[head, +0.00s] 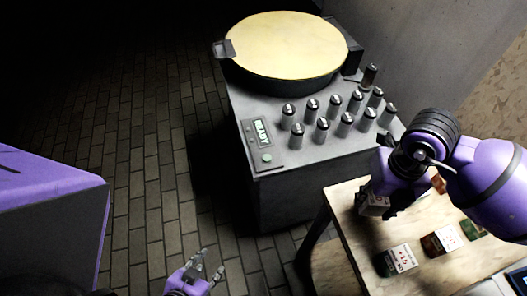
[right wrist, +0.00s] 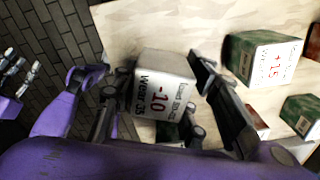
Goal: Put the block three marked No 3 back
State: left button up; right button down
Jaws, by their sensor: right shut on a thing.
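My right gripper (head: 374,208) is shut on a grey block (right wrist: 166,66) with a white label; the label reads "-10" in red above a line like "Wear 35". I cannot read a "No 3" mark on any block. A green block (head: 387,263), a brown block (head: 432,245) and a small green block (head: 473,229) sit on the table, with white labels. The green block's label in the right wrist view (right wrist: 240,60) reads like "+15". My left gripper (head: 207,266) is open and empty, low over the floor.
A grey machine (head: 300,185) with a round yellow top (head: 285,45) stands behind the table. Another reddish-brown block (head: 438,184) is partly hidden by my right arm. Brick-patterned floor (head: 130,170) lies clear at left.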

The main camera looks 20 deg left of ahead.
jog(key=shift+f, duration=1.35)
jog(key=shift+f, duration=0.1)
jog(key=c, duration=1)
grip_release()
jog(key=shift+s+f, duration=0.1)
jog(key=shift+c, duration=0.2)
notch_tip(320, 180, up, 12)
jog(key=shift+r, duration=0.2)
